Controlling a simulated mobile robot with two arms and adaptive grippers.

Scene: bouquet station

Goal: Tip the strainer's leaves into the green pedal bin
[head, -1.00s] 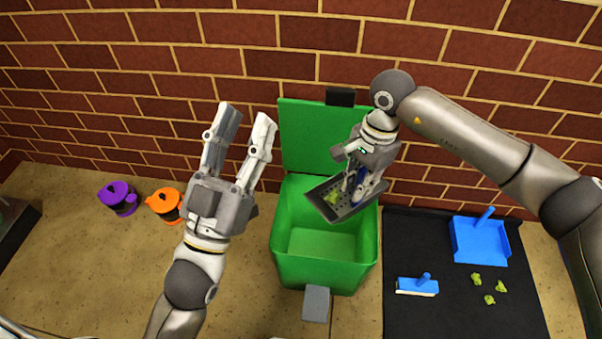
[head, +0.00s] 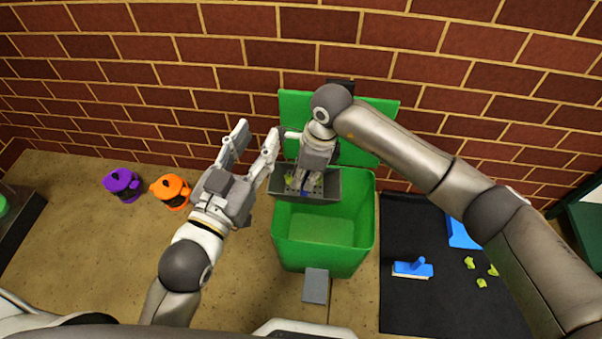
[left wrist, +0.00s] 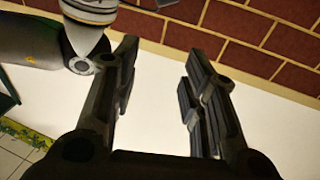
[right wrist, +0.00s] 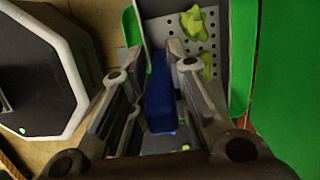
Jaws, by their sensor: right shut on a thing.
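The green pedal bin (head: 322,264) stands in the middle with its lid (head: 368,120) raised against the brick wall. My right gripper (head: 304,184) is shut on the blue handle (right wrist: 160,95) of the grey strainer (head: 347,186). The strainer is over the back left of the bin's opening. Its perforated plate (right wrist: 213,40) shows in the right wrist view with green leaves (right wrist: 194,24) on it. My left gripper (head: 255,148) is open and empty, left of the strainer; its parted fingers also show in the left wrist view (left wrist: 155,90).
On the black mat (head: 405,315) at right are a blue brush (head: 412,268), a blue dustpan (head: 459,232) and several green leaves (head: 481,283). The grey pedal (head: 316,287) is at the bin's front.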

